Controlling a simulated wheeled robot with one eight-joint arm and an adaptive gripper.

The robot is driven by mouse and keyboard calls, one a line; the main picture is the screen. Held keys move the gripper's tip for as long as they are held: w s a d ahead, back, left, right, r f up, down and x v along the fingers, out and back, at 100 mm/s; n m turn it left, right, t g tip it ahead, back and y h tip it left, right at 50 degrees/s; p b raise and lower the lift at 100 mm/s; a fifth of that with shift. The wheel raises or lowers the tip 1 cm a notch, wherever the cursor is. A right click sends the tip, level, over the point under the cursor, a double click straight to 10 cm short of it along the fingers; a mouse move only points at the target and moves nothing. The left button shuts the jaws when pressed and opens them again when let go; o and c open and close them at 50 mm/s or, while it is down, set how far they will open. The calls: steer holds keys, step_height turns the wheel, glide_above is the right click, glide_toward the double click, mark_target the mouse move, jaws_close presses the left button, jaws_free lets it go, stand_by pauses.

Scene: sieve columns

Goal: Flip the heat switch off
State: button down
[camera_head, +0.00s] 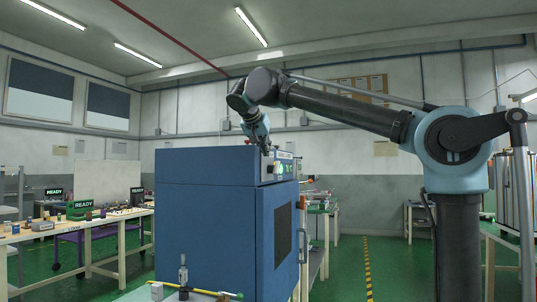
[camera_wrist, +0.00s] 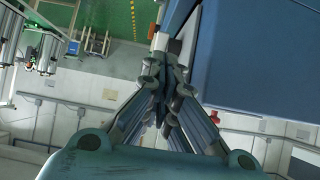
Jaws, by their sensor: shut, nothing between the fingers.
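A large blue cabinet (camera_head: 205,225) stands in the middle of the head view. Its upper part has a light control panel (camera_head: 288,171) with a small green display on the right-hand face. My gripper (camera_head: 266,150) is at the top edge of the cabinet, close to the panel. It is shut and empty, pointing downward in the head view. In the wrist view my gripper (camera_wrist: 170,75) has its fingers together, right beside the blue cabinet (camera_wrist: 262,60). I cannot make out the heat switch or its position. Whether the fingertips touch the panel is not clear.
A workbench (camera_head: 121,214) with small items and green READY displays stands at the left. A yellow rod (camera_head: 195,290) and a small device (camera_head: 183,272) lie in front of the cabinet. The green floor to the right of the cabinet is clear around a striped line (camera_head: 367,265).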

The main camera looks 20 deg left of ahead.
mark_target(276, 170)
steer(key=x, duration=1.1)
steer(key=shift+w+f, duration=0.25)
steer(key=shift+w, duration=0.05)
steer(key=shift+s+a, duration=0.1)
steer(key=shift+s, duration=0.05)
steer(key=shift+f+t, duration=0.1)
steer(key=shift+t, duration=0.2)
